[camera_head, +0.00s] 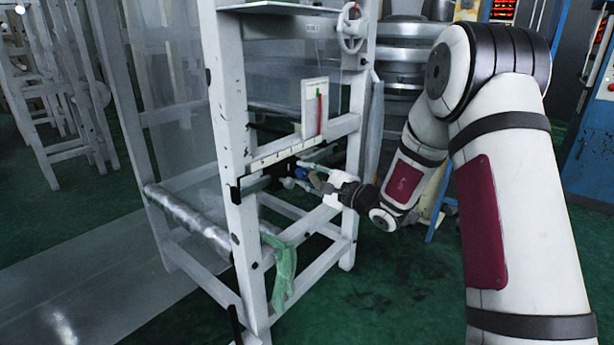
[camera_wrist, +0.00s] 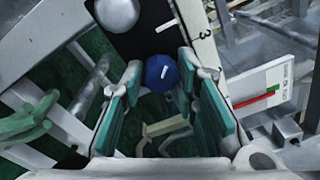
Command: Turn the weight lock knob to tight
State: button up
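The weight lock knob (camera_wrist: 161,73) is round and blue with a short white line on its face, seen in the wrist view on a dark bar. It also shows small in the head view (camera_head: 302,173). My gripper (camera_wrist: 160,84) is open, with its two teal-padded fingers on either side of the knob near their tips. I cannot tell whether either finger touches it. In the head view my gripper (camera_head: 309,177) reaches in from the right, low at the frame's front.
A numbered white scale (camera_head: 275,154) runs just above the knob. A white gauge plate (camera_head: 315,107) with a red pointer stands above it. A grey rounded part (camera_wrist: 118,12) sits near the knob. A green cloth (camera_head: 283,268) hangs below; white frame posts (camera_head: 235,150) stand close by.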

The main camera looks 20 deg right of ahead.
grip_shut()
jog(key=shift+m, duration=0.3)
jog(key=m+p, duration=0.1)
jog(key=m, duration=0.2)
jog(key=shift+r+m+p, duration=0.1)
jog(key=shift+m+p, duration=0.2)
jog(key=m+p, duration=0.2)
jog(key=m, duration=0.2)
jog(key=shift+g+p, duration=0.3)
jog(key=shift+p, duration=0.05)
jog(key=m+p, duration=0.3)
jog(key=m, duration=0.1)
jog(key=shift+m, duration=0.4)
jog(key=shift+m+g+y+p, duration=0.3)
jog(key=shift+m+p, duration=1.35)
jog(key=shift+m, duration=0.35)
